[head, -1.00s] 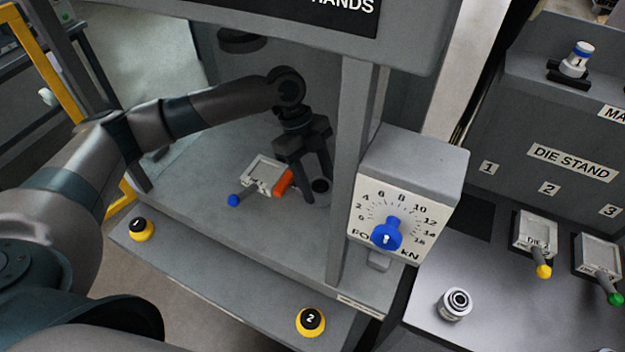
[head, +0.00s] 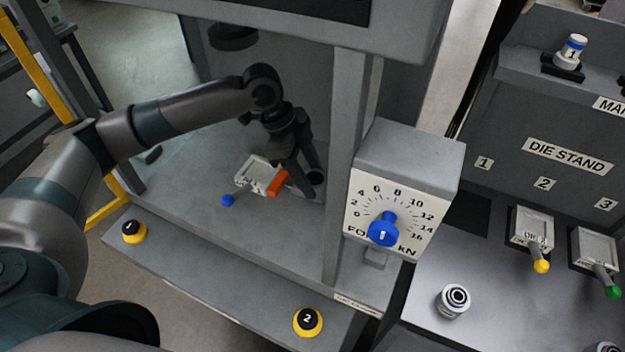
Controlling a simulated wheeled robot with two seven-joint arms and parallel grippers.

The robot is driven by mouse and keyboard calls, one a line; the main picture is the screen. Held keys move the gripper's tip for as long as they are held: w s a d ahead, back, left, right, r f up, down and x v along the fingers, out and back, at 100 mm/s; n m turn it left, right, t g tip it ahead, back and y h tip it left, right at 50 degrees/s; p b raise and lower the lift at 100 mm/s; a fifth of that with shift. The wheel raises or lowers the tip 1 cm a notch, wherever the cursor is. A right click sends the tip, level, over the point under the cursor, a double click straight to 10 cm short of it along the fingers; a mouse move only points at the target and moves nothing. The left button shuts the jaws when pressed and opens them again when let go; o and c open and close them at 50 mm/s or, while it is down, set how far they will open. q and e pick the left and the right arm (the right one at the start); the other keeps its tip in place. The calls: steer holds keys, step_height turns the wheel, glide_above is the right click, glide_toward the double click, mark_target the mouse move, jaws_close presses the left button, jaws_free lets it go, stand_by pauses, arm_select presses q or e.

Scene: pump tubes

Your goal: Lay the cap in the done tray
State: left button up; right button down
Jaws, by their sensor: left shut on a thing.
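My left gripper (head: 308,172) reaches into the press, fingers pointing down, just right of the die with the orange block. It is shut on a small dark round thing (head: 316,177), seemingly the cap, but dark fingers and shade hide its shape. I cannot make out a done tray. My right gripper is not in view.
The grey die (head: 258,172) with a blue knob and an orange block (head: 278,183) lies on the press bed. The press post (head: 342,190) and force dial box (head: 405,190) stand close right of my gripper. A white ringed part (head: 454,301) stands on the right bench.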

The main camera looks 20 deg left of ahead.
mark_target(316, 173)
arm_select(q)
steer(key=n, duration=0.1)
steer(key=r+n+t, duration=0.1)
steer(key=n, duration=0.2)
steer(key=shift+a+r+t+y+b, duration=0.1)
steer(key=shift+r+t+y+b, duration=0.2)
steer(key=shift+t+b, duration=0.1)
steer(key=n, duration=0.1)
steer(key=r+n, duration=0.1)
steer(key=n, duration=0.1)
steer(key=n+t+y, duration=0.1)
steer(key=shift+w+a+r+n+b, duration=0.1)
steer(key=shift+r+n+b, duration=0.2)
steer(key=shift+r, duration=0.05)
steer(key=r+n, duration=0.1)
steer(key=n, duration=0.1)
steer(key=r+n+t+y, duration=0.1)
steer(key=n, duration=0.1)
steer(key=r+n+y+b, duration=0.1)
steer(key=n, duration=0.1)
steer(key=shift+w+a+n, duration=0.1)
steer(key=shift+a+n, duration=0.1)
steer(key=shift+n, duration=0.1)
steer(key=shift+a+r+n+y, duration=0.15)
steer(key=shift+r+n+y, duration=0.3)
steer(key=shift+n, duration=0.45)
steer(key=shift+f, duration=0.1)
